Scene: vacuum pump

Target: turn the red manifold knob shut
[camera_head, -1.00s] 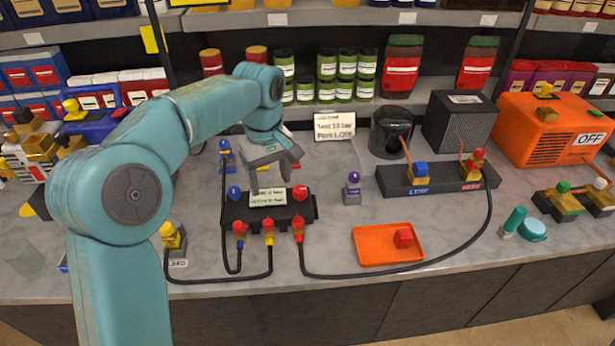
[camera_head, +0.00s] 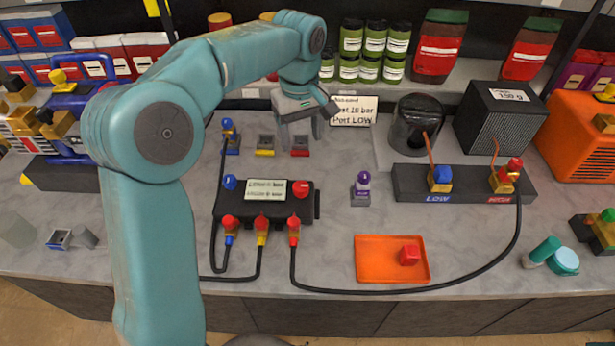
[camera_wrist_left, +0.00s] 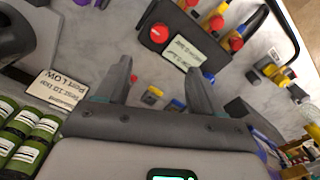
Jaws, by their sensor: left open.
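The black manifold (camera_head: 262,210) lies on the grey worktop. It has a red knob (camera_head: 300,189) at its right end, a blue knob (camera_head: 230,182) at its left end and a white label card (camera_head: 265,190) between them. My left gripper (camera_head: 300,143) is open and empty, behind and above the manifold, apart from the red knob. In the left wrist view, the red knob (camera_wrist_left: 159,33) is beyond my open fingers (camera_wrist_left: 158,72), on the manifold. I cannot tell the knob's turn angle. My right gripper is out of view.
Hoses with red-topped plugs (camera_head: 262,224) run from the manifold's front. Small sockets (camera_head: 265,150) stand behind it. A purple-topped piece (camera_head: 362,185), an orange tray (camera_head: 361,270) with a red cube, and the LOW/HIGH block (camera_head: 460,187) are to the right.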

